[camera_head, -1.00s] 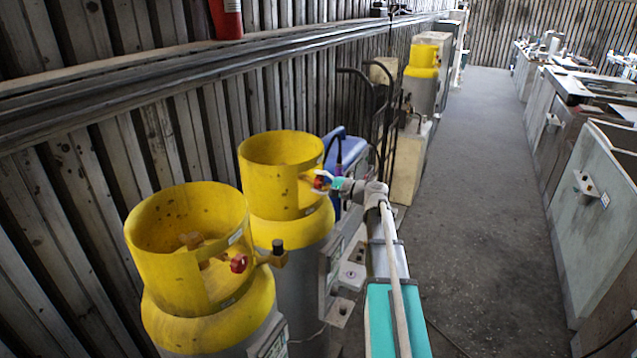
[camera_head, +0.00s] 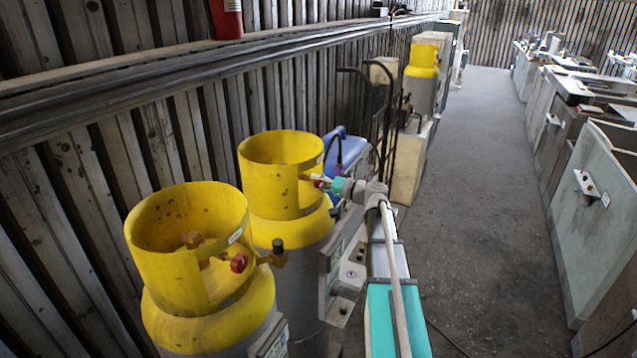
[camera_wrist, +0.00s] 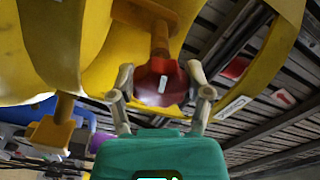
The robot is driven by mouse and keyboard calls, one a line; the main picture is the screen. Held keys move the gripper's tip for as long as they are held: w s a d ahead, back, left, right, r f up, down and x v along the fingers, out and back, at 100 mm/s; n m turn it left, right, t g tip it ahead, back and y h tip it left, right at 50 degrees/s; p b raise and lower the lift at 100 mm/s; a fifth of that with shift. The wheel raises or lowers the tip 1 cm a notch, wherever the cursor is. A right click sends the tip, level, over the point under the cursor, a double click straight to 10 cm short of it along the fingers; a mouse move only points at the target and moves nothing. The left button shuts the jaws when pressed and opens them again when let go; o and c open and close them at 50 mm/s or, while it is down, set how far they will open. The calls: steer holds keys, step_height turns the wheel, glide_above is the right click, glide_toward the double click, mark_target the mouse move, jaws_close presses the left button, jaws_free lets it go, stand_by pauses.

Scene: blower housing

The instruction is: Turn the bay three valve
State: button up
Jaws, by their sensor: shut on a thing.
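Two grey cylinders with yellow collars stand at the left in the head view. The nearer cylinder (camera_head: 190,235) has a red valve knob (camera_head: 239,263) with nothing on it. My gripper (camera_head: 320,181) reaches the valve of the second cylinder (camera_head: 281,165), at the opening in its yellow collar. In the wrist view my gripper (camera_wrist: 160,86) has one finger on each side of that valve's red knob (camera_wrist: 159,84) and is shut on it. A brass stem (camera_wrist: 160,38) runs from the knob into the collar. No bay number is readable.
A brass side outlet (camera_wrist: 50,132) sits left of the knob in the wrist view. A blue container (camera_head: 347,153) and a dark hand truck (camera_head: 386,115) stand beyond. A third yellow-topped cylinder (camera_head: 423,70) is farther back. The grey aisle floor (camera_head: 480,200) is clear.

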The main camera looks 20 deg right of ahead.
stand_by(0.3)
steer(key=o, duration=1.1)
steer(key=shift+w, duration=0.1)
steer(key=shift+o, duration=0.2)
steer(key=v, duration=1.2)
